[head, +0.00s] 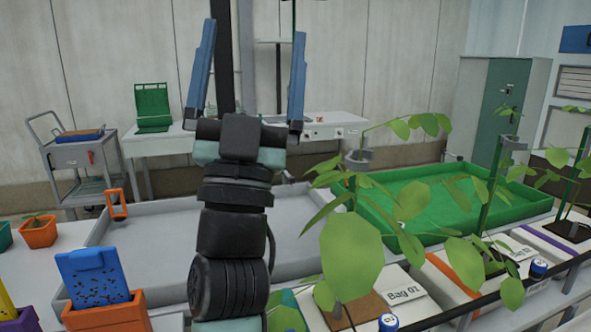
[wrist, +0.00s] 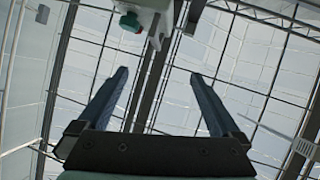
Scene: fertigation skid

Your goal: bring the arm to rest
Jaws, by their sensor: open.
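My gripper (head: 251,62) is raised upright in the middle of the head view, with its two blue fingers spread wide apart and nothing between them. My dark arm stands below it, above the grey tray. In the wrist view my gripper (wrist: 160,95) points up toward the glazed roof, and its fingers are apart and empty. No object touches the fingers in either view.
Leafy plants (head: 350,250) stand close on the right, beside my arm. A grey tray (head: 140,235) and a green tray (head: 385,222) lie behind. An orange pot (head: 105,315) with a blue box (head: 92,275) is at lower left. A cart (head: 75,160) stands far left.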

